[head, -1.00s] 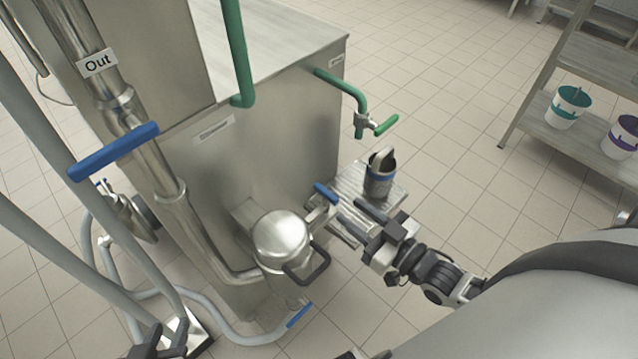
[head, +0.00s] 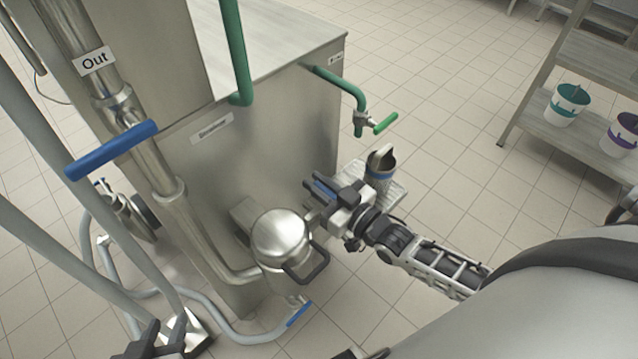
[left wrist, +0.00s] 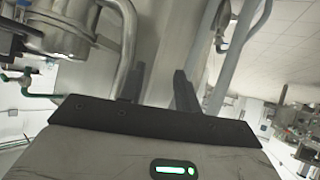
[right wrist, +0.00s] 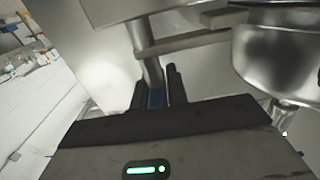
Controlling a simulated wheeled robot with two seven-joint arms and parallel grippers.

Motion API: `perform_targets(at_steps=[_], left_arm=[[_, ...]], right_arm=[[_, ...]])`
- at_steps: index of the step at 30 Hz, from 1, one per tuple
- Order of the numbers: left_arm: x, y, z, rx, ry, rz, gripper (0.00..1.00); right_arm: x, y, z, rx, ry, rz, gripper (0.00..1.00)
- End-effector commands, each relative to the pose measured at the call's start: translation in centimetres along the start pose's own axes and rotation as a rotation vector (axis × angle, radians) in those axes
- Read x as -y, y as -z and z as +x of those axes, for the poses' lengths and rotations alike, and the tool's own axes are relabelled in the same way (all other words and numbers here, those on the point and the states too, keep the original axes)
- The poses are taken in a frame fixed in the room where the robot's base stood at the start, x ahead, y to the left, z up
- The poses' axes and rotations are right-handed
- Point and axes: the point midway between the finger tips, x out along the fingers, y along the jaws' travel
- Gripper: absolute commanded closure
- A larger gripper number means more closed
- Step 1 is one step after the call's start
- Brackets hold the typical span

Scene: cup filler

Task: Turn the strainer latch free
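The strainer is a round steel pot with a domed lid (head: 280,232) and a black loop handle (head: 308,268), low on the front of the steel machine. Its latch has a blue grip (head: 322,189) beside the pot. My right gripper (head: 328,184) has its fingers on both sides of this blue grip and looks shut on it. In the right wrist view the blue grip (right wrist: 156,97) fills the narrow gap between the fingers, below a metal rod. My left gripper (head: 160,338) is open and empty at the bottom left, with its finger gap clear in the left wrist view (left wrist: 158,85).
Steel pipes with a blue lever (head: 112,150) rise at the left. Shelves with buckets (head: 567,104) stand at right.

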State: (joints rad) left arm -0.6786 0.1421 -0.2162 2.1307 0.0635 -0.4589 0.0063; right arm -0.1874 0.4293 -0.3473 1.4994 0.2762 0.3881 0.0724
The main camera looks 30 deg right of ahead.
Motion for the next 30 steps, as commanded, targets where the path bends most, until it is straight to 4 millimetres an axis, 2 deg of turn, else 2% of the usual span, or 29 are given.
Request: perform_targets(at_steps=[14, 20, 30], left_arm=[[0.1, -0.7, 0.4, 0.003, -0.001, -0.004, 0.67], [0.0, -1.2, 0.9, -0.007, -0.01, -0.018, 0.67], [-0.2, -2.3, 1.8, -0.041, -0.025, -0.051, 0.67]], right_arm=[[0.0, -0.2, -0.1, 0.002, 0.049, -0.005, 1.0], [0.1, -0.4, -0.1, 0.002, 0.167, -0.01, 1.0], [0.5, -0.6, -0.2, 0.003, 0.473, -0.013, 1.0]])
